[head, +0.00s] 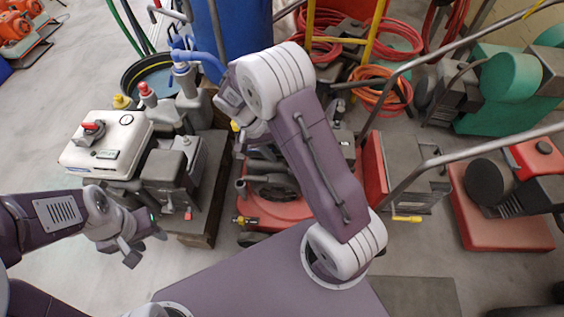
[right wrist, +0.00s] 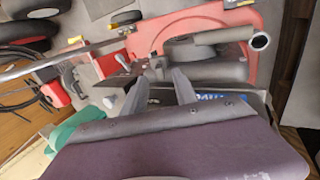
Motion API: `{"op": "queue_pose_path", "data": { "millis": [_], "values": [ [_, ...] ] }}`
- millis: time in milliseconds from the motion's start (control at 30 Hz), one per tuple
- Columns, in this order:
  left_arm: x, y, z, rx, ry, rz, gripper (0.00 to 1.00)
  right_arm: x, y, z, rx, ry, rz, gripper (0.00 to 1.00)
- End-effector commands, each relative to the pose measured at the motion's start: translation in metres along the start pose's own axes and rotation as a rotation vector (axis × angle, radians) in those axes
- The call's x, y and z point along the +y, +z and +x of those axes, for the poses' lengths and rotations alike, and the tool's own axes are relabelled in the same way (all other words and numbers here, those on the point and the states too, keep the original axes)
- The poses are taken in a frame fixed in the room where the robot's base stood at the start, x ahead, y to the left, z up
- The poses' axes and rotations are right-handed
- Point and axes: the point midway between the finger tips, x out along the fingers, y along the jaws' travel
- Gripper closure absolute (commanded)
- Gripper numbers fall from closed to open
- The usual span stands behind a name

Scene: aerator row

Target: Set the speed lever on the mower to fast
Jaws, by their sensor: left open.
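The red mower (head: 285,213) stands in the middle of the head view, partly hidden behind my right arm. In the right wrist view its red deck (right wrist: 150,37) and a grey pipe (right wrist: 225,36) show beyond my right gripper (right wrist: 157,78). That gripper's two fingers are apart, over a dark part of the machine. A small metal plate or lever (right wrist: 133,70) lies just past the fingertips; I cannot tell whether it is the speed lever, or whether they touch it. My left gripper (head: 146,246) is open and empty, left of the mower.
A white-tanked machine (head: 112,140) stands at the left, near my left gripper. A blue barrel (head: 238,35) and red hoses (head: 385,90) are behind. Another red machine (head: 505,220) and a green one (head: 510,85) stand right.

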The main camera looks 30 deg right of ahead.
Motion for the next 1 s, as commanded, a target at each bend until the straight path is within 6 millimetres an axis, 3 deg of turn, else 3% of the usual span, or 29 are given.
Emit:
{"op": "queue_pose_path", "data": {
  "millis": [33,167,467,600,1000],
  "values": [
    [0.000,0.001,0.009,0.000,0.000,0.000,0.59,-0.002,0.000,0.013,-0.001,0.001,0.000,0.65],
    [0.000,0.002,0.015,0.000,0.000,0.000,0.59,-0.001,0.000,0.027,0.000,0.000,0.001,0.65],
    [0.000,0.002,0.015,0.000,0.000,0.000,0.59,0.000,0.000,0.030,0.001,-0.001,0.000,0.65],
    [0.000,0.001,0.015,0.000,0.000,0.000,0.59,0.000,0.000,0.030,0.001,-0.001,0.000,0.99],
    [0.000,0.002,0.015,0.000,0.000,0.000,0.59,0.000,0.000,0.029,0.001,-0.001,0.000,1.00]
  ]
}}
